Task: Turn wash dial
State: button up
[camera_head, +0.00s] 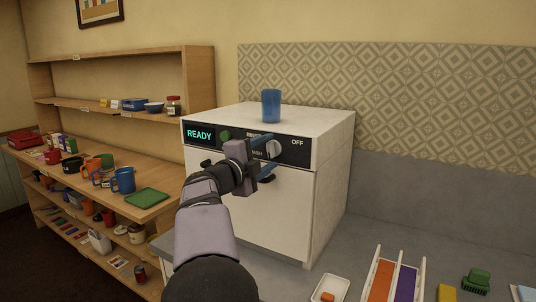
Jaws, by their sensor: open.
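The wash dial (274,149) is a pale round knob on the dark control panel of a white machine (265,215). The panel reads READY in green on the left, has a green button (225,135), and shows OFF to the right of the dial; a label beside the dial is partly hidden. My gripper (268,154) is open in front of the panel, with one blue finger above the dial's level and one below. Whether the fingers touch the dial cannot be told. Its left edge is partly covered by my gripper.
A blue cup (271,105) stands on the machine's top. At left, wooden shelves (122,55) hold mugs, boxes and a green tray (146,198). On the grey counter (450,235) at front right are a white rack (393,277), a small white dish (331,289) and sponges.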

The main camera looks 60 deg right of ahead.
jog(key=a+b, duration=0.1)
jog(key=a, duration=0.5)
jog(key=shift+a+b, duration=0.35)
